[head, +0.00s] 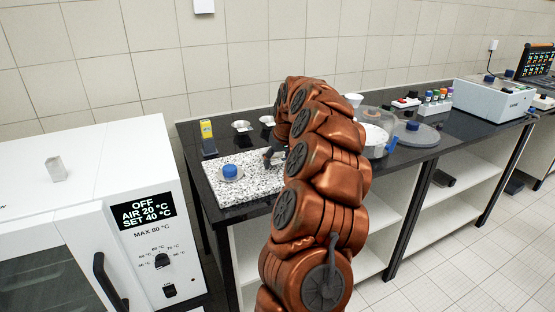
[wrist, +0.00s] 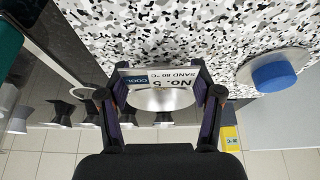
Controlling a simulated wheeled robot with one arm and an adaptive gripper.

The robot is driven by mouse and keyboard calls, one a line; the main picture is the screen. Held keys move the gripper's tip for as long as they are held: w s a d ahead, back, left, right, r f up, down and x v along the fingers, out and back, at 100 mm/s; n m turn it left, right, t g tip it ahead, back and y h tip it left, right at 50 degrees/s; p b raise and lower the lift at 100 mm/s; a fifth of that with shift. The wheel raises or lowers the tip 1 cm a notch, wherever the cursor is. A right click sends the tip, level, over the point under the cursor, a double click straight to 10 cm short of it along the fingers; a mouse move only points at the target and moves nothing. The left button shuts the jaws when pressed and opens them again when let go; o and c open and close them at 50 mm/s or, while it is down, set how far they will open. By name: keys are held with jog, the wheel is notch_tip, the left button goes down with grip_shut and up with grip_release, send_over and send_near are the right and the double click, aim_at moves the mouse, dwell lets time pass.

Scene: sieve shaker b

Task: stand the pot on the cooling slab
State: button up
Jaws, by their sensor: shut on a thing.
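The cooling slab (head: 258,180) is a black-and-white speckled plate on the dark bench; it also fills the upper part of the wrist view (wrist: 150,35). My gripper (wrist: 161,96) is shut on the pot (wrist: 160,100), a shiny metal vessel with a white label reading "No. 5 SAND 80 °C COOL". The pot is at the slab's edge in the wrist view; I cannot tell whether it touches the slab. In the head view my gripper (head: 270,156) is over the slab, mostly hidden by my arm, and the pot cannot be made out.
A pale disc with a blue knob (head: 231,171) lies on the slab. A yellow meter (head: 207,136) and two small bowls (head: 242,126) (head: 267,120) stand behind. A white oven (head: 95,225) is at left.

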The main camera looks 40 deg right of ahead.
jog(key=shift+f, duration=0.2)
jog(key=o, duration=1.2)
jog(key=shift+c, duration=0.2)
jog(key=shift+r, duration=0.1)
jog(key=shift+r, duration=0.2)
jog(key=b+v, duration=0.1)
jog(key=v, duration=1.1)
jog(key=shift+b, duration=0.35)
jog(key=shift+w+a, duration=0.1)
jog(key=shift+a, duration=0.1)
